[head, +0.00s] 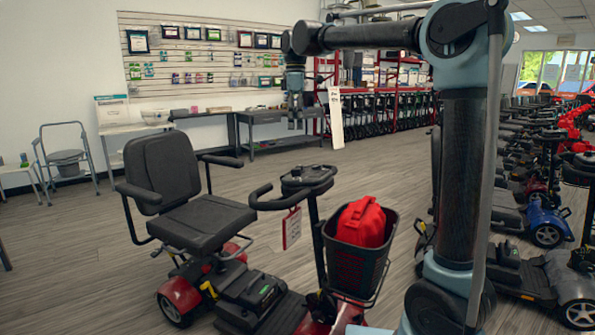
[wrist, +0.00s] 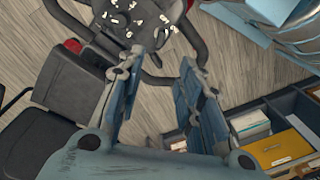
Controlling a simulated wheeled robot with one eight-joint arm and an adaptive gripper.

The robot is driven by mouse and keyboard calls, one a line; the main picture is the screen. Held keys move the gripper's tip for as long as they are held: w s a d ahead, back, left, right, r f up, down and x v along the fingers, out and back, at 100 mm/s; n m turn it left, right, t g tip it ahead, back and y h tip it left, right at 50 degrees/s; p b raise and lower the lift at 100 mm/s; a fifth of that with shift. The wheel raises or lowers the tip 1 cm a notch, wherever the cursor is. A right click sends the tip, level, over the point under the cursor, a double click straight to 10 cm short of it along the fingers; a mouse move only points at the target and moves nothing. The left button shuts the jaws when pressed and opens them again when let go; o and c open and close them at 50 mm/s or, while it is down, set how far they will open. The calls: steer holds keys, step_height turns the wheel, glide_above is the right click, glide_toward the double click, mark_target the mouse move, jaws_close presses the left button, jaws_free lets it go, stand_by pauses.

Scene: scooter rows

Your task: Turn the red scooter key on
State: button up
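The red scooter (head: 178,298) stands in front of me, with a black seat and a dark control console (head: 306,177) on its tiller. In the wrist view the console (wrist: 135,18), with pale markings, is at the top edge, partly cut off, with looped black handlebars around it. I cannot make out the key in either view. My gripper (head: 296,126) points down above and beyond the console in the head view, apart from it. In the wrist view my gripper (wrist: 165,66) has its two fingers spread, with nothing held between them.
A basket (head: 350,268) with a red bag (head: 362,222) hangs on the scooter's front. The scooter's seat (head: 205,217) is to the left. Parked scooters (head: 548,230) fill the right. In the wrist view a yellow box (wrist: 280,147) sits in a dark shelf, lower right. Open floor lies left.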

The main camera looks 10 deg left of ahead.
mark_target(296, 172)
steer(key=f, duration=0.5)
steer(key=s+f, duration=0.1)
steer(key=f, duration=1)
steer(key=shift+s+d+f, duration=0.15)
steer(key=shift+d, duration=0.05)
steer(key=shift+c, duration=0.3)
steer(key=shift+d, duration=0.1)
jaws_close()
